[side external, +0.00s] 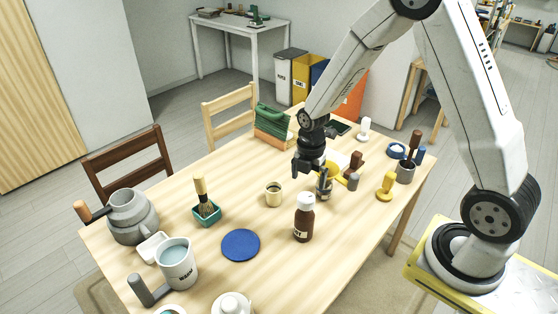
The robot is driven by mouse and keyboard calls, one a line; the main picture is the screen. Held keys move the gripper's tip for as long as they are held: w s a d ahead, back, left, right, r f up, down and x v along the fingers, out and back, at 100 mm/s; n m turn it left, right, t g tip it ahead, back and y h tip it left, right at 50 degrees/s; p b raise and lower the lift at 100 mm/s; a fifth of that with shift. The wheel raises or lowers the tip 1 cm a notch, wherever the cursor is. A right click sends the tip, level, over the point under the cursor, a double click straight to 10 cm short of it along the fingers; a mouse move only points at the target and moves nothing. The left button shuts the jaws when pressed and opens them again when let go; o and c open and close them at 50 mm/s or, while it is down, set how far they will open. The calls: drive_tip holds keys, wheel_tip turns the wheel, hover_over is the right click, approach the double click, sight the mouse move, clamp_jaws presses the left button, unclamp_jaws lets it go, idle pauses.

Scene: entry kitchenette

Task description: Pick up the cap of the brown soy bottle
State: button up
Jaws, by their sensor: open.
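The brown soy bottle (304,223) stands upright on the wooden table, near its front middle. It has a white label with dark print. Its white cap (306,199) sits on top of the bottle. My gripper (311,168) is above the table, behind and above the bottle in this view, pointing down. It is open, and I see nothing between its fingers. It is apart from the cap.
A small metal-coloured container (324,186) stands just behind the bottle, close below my gripper. A cream cup (273,194) is to the left, and a blue round mat (240,245) lies front left. A yellow item (386,186) stands to the right. Bare table lies between the bottle and the mat.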

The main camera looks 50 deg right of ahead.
sight(307, 197)
drive_tip(key=shift+f, duration=1.15)
drive_tip(key=shift+f, duration=2.6)
drive_tip(key=shift+c, duration=0.2)
drive_tip(key=c, duration=1.1)
